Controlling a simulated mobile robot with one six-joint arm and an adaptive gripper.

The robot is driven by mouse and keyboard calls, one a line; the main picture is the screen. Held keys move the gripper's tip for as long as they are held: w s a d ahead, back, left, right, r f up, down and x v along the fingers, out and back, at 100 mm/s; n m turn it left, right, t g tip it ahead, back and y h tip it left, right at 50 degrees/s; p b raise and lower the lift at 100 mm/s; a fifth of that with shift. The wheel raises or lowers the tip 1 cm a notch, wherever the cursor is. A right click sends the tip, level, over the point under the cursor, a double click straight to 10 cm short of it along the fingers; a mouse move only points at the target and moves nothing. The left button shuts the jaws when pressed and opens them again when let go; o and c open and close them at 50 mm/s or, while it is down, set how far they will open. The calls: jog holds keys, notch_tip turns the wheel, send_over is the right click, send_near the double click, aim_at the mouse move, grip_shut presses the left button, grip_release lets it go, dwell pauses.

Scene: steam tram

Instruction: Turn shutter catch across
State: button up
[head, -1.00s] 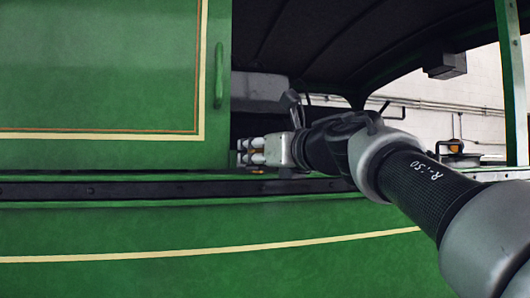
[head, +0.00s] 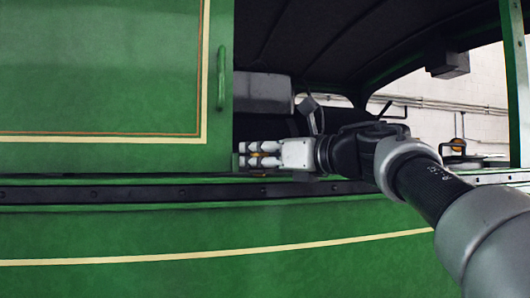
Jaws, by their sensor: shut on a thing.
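The green shutter panel (head: 100,70), lined in cream and orange, fills the upper left of the head view. A green upright handle (head: 221,78) is on its right edge. My gripper (head: 243,154) points left at the opening beside the panel's lower right corner, just above the dark rail. Its pale fingers are shut on a small brass-coloured piece, which I take to be the shutter catch (head: 254,155). Only a little of it shows between the fingers. The fingers hide the rest, so I cannot tell which way it is turned.
A dark rail (head: 120,192) with bolts runs along the green lower side (head: 150,230) under the opening. A grey box (head: 263,92) is inside the dark cab. A green post (head: 515,80) stands at the right. The space in front of the side is clear apart from my arm.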

jog(key=n+g+y+p, duration=0.1)
jog(key=n+g+p, duration=0.1)
jog(key=n+g+y+p, duration=0.2)
jog(key=g+p, duration=0.1)
jog(key=shift+w+d+r+g, duration=0.1)
jog(key=shift+r+g, duration=0.1)
jog(key=shift+g, duration=0.1)
jog(key=n+g+y+p, duration=0.1)
jog(key=n+g+p, duration=0.2)
jog(key=g+p, duration=0.1)
jog(key=shift+f, duration=0.15)
jog(key=shift+f+g+y+p, duration=0.1)
jog(key=shift+g+y+p, duration=0.2)
jog(key=shift+p, duration=0.05)
jog(key=o, duration=1.1)
jog(key=shift+c, duration=0.2)
jog(key=s+d, duration=0.1)
jog(key=d, duration=1.1)
jog(key=shift+s, duration=0.25)
